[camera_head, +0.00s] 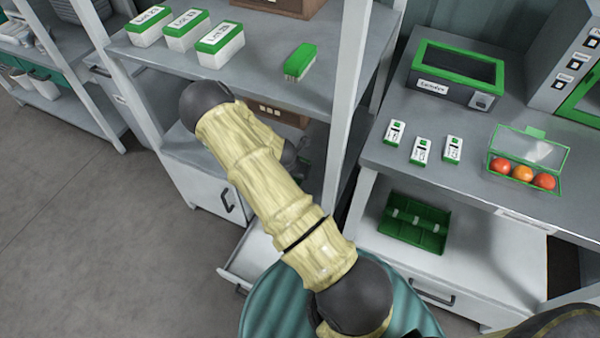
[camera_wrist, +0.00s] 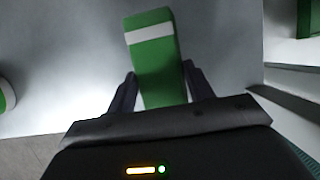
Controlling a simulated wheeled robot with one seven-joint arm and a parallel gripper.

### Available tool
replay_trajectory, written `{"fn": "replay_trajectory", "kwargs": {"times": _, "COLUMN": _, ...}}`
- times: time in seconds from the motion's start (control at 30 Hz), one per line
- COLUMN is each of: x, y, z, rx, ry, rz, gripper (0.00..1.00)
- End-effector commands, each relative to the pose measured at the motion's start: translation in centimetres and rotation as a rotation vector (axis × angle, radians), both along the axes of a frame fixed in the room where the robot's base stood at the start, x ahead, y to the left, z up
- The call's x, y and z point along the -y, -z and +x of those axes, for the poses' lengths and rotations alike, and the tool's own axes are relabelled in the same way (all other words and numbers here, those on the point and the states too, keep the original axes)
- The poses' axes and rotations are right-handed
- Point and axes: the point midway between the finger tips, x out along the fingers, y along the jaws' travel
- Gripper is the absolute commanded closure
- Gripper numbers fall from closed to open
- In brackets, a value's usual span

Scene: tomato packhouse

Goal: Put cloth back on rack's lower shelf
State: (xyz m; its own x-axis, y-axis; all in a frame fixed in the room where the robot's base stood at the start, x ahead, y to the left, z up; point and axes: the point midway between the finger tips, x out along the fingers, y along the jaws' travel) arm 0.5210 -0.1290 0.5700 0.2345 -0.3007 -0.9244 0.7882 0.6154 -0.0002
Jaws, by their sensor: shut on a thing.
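My gripper (camera_wrist: 158,88) is shut on a green piece with a white band, which looks like the folded cloth (camera_wrist: 158,65). The cloth sticks out beyond the fingertips over a plain grey surface (camera_wrist: 80,50); I cannot tell whether it touches it. A grey rack with white posts (camera_head: 347,100) stands ahead. Its upper shelf (camera_head: 262,75) holds boxes, and its lower shelf (camera_head: 185,148) is partly hidden by my arm.
White boxes with green lids (camera_head: 220,45) and a green-topped block (camera_head: 300,61) stand on the upper shelf. A brown box (camera_head: 283,113) is below. An open drawer (camera_head: 250,262) juts out underneath. To the right, a bench (camera_head: 400,165) carries a tomato punnet (camera_head: 525,160). Floor at left is clear.

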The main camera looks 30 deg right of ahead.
Motion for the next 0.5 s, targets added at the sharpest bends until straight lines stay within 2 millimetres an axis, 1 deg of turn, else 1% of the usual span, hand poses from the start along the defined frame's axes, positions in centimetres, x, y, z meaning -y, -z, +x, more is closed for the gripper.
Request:
{"fn": "replay_trajectory", "kwargs": {"times": 0.13, "x": 0.8, "y": -0.1, "z": 0.6, "rx": 0.001, "ry": 0.002, "rz": 0.000, "gripper": 0.73}}
{"fn": "replay_trajectory", "kwargs": {"times": 0.23, "x": 1.9, "y": -0.1, "z": 1.4, "rx": 0.004, "ry": 0.004, "rz": -0.001, "gripper": 0.73}}
{"fn": "replay_trajectory", "kwargs": {"times": 0.3, "x": 1.6, "y": 1.8, "z": 1.1, "rx": -0.003, "ry": -0.001, "rz": -0.001, "gripper": 0.73}}
{"fn": "replay_trajectory", "kwargs": {"times": 0.33, "x": 1.6, "y": 2.3, "z": 1.1, "rx": -0.003, "ry": -0.002, "rz": -0.002, "gripper": 0.73}}
{"fn": "replay_trajectory", "kwargs": {"times": 0.5, "x": 1.6, "y": 3.1, "z": 1.2, "rx": 0.001, "ry": 0.000, "rz": -0.001, "gripper": 0.73}}
